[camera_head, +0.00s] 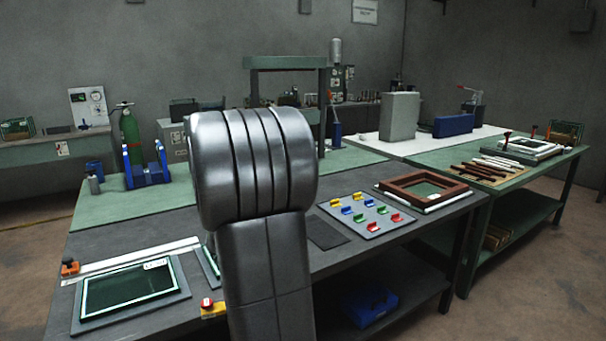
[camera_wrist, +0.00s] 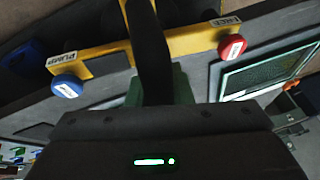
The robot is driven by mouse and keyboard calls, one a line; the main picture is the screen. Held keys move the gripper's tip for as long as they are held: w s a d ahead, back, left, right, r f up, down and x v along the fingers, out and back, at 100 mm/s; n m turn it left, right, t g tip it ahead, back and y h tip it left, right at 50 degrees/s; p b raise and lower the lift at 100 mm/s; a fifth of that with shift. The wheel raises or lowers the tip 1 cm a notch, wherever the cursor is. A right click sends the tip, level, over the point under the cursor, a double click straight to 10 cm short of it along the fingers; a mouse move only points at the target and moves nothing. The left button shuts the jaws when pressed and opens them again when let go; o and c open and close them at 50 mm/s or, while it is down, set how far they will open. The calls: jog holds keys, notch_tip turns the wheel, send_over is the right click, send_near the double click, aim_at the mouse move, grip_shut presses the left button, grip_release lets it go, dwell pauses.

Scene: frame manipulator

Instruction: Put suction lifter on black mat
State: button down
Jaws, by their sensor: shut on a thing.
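The suction lifter is a yellow bar with a red knob and a blue knob. It spans the upper part of the wrist view (camera_wrist: 190,43), red knob right, blue knob left. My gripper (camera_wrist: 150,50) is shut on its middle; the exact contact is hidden. In the head view only the lifter's red-knob end (camera_head: 210,307) shows, left of my arm near the table's front edge. My arm hides the rest of it and my gripper. The black mat, a small dark rectangle (camera_head: 327,232), lies bare on the grey table right of my arm.
Right of the mat is a grey board (camera_head: 367,214) with several coloured clips, then a brown frame (camera_head: 425,187). A dark glass panel (camera_head: 130,287) lies at front left, before a pale ruler-like strip (camera_head: 130,260). A blue box (camera_head: 370,304) is on the lower shelf.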

jog(key=w+d+f+m+h, duration=0.1)
jog(key=w+d+f+m, duration=0.1)
jog(key=w+d+f, duration=0.35)
jog(key=w+d+f+m, duration=0.1)
jog(key=w+d+f, duration=0.1)
jog(key=d+f, duration=0.65)
jog(key=s+d+f, duration=0.1)
jog(key=s+f, duration=0.3)
jog(key=s, duration=0.1)
jog(key=shift+d+f+t, duration=0.3)
jog(key=shift+f+t, duration=0.1)
